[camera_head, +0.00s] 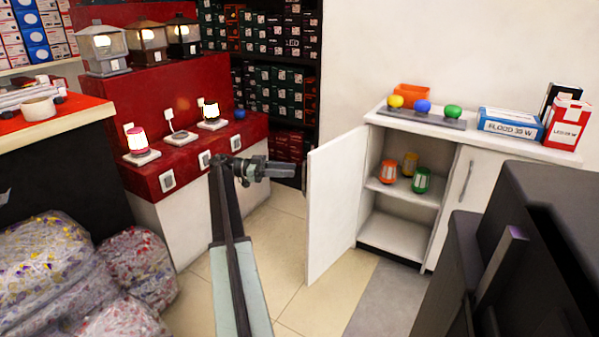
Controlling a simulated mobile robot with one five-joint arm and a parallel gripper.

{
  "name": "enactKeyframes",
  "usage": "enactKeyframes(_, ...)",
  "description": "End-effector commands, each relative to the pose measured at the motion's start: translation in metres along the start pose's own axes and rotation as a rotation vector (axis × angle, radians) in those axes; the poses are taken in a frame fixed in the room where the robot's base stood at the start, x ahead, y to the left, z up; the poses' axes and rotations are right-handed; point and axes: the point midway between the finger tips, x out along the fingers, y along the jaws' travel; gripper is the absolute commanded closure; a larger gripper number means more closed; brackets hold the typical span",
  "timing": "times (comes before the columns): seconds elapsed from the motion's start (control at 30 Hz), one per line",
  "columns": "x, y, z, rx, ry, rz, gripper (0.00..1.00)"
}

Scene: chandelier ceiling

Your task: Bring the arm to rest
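My arm reaches up from the bottom middle of the head view, with its links extended forward over the tiled floor. My gripper (292,170) is at the arm's far end and points right, toward the edge of an open white cabinet door. It is small in the picture; I see nothing held in it, and I cannot tell whether its fingers are apart. I cannot tell whether it touches the door.
The open cabinet door (335,205) stands out right of my gripper. The cabinet shelf (412,193) holds orange, yellow and green lanterns. A red display step (190,150) with lamps is behind and left of my arm. Plastic-wrapped bags (60,265) lie at left.

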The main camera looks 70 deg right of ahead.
Motion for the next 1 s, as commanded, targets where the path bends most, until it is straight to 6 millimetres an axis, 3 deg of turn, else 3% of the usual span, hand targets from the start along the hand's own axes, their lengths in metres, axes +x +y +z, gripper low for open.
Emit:
enactKeyframes(0.13, -0.018, 0.0, 0.0, 0.0, 0.0, 0.0, 0.69)
enactKeyframes(0.6, -0.018, 0.0, -0.004, 0.0, 0.0, 0.0, 0.69)
enactKeyframes(0.67, -0.018, 0.0, -0.016, 0.0, 0.0, 0.0, 0.69)
enactKeyframes(0.9, -0.018, 0.001, -0.116, 0.0, 0.0, 0.0, 0.69)
enactKeyframes(1.0, -0.018, 0.001, -0.14, 0.0, 0.0, 0.0, 0.69)
